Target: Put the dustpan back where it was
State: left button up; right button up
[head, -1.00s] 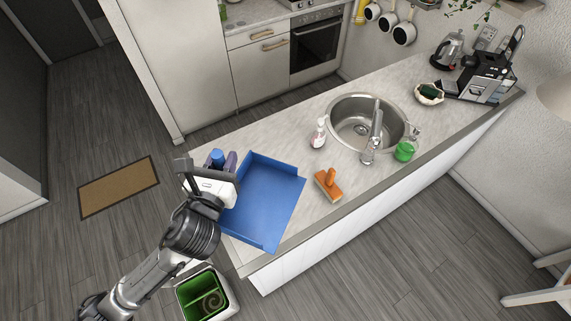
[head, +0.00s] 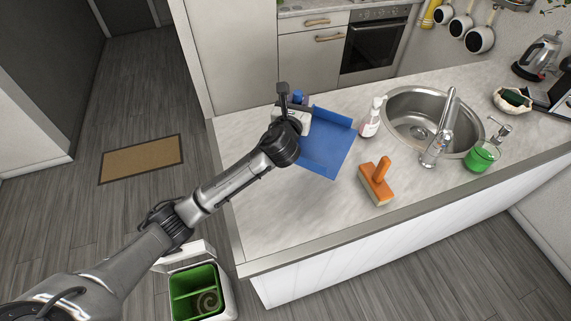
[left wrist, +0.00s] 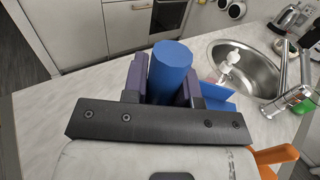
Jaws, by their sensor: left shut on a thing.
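The blue dustpan (head: 327,145) is over the left part of the counter, left of the spray bottle. Whether it touches the counter I cannot tell. My left gripper (head: 297,103) is shut on its handle. In the left wrist view the blue round handle (left wrist: 170,72) stands between the two dark fingers of the left gripper (left wrist: 165,85), and the pan itself is mostly hidden behind them. My right gripper is in neither view.
An orange-handled brush (head: 377,182) lies on the counter (head: 290,225) near the front edge. A white spray bottle (head: 371,118), a sink (head: 420,117) and a green soap bottle (head: 482,156) are to the right. An open bin (head: 196,290) stands below. The counter's front left is clear.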

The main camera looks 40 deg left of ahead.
pick_arm(q)
jog(key=a+f+b, duration=0.4)
jog(key=a+f, duration=0.9)
jog(key=shift+w+f+b, duration=0.25)
jog(key=shift+b, duration=0.1)
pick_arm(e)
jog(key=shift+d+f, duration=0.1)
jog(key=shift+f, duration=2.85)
pick_arm(q)
jog(key=shift+a+f, duration=0.1)
jog(key=shift+a, duration=0.05)
jog(key=o, duration=0.9)
jog(key=v, duration=0.6)
jog(key=p+v, duration=0.1)
jog(key=v, duration=0.5)
jog(key=shift+d, duration=0.2)
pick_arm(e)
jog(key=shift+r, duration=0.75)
pick_arm(q)
jog(key=shift+w, duration=0.1)
